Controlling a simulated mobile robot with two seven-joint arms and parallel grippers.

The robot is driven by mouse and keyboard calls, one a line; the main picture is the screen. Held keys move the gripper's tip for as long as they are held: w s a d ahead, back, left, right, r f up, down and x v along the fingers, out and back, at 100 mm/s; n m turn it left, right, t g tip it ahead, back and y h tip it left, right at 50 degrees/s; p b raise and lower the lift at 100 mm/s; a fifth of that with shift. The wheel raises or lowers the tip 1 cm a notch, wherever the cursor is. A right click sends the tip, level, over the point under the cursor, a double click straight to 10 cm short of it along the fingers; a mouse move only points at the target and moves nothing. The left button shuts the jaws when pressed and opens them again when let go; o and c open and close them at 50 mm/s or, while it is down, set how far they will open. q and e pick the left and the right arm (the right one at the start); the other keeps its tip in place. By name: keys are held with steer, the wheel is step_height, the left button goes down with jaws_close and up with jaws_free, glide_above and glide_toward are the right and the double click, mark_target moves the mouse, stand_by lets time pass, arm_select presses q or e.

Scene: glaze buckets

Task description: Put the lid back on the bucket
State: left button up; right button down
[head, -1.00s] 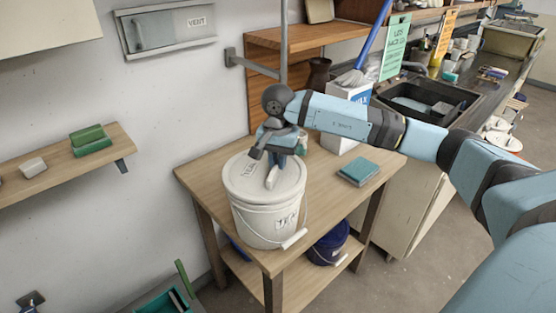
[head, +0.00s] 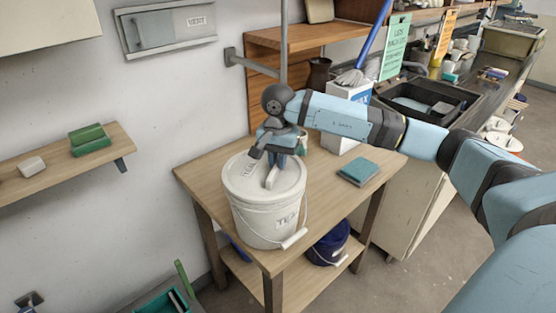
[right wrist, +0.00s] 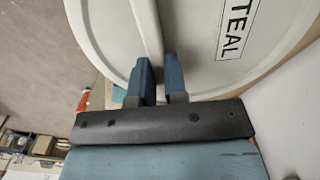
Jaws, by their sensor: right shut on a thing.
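The white bucket (head: 262,218) stands upright on the wooden table, with its wire handle hanging down the front. The white lid (head: 243,183) lies over the bucket's top and looks about level; I cannot tell if it is fully seated. In the right wrist view the lid (right wrist: 205,50) shows a raised bar and a label reading TEAL. My right gripper (head: 272,160) is above the lid, shut on the lid's bar; its blue fingers (right wrist: 160,82) sit either side of the bar in the right wrist view. My left gripper is not in view.
The wooden table (head: 325,190) holds a teal block (head: 358,172) to the right and a white box (head: 343,112) at the back. A dark blue bucket (head: 328,245) is on the lower shelf. A wall shelf (head: 50,170) is at the left.

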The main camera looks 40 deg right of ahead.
steer(key=c, duration=0.6)
jaws_free()
steer(key=shift+r, duration=0.15)
steer(key=shift+r+p, duration=1.45)
steer(key=shift+r, duration=1.9)
jaws_close()
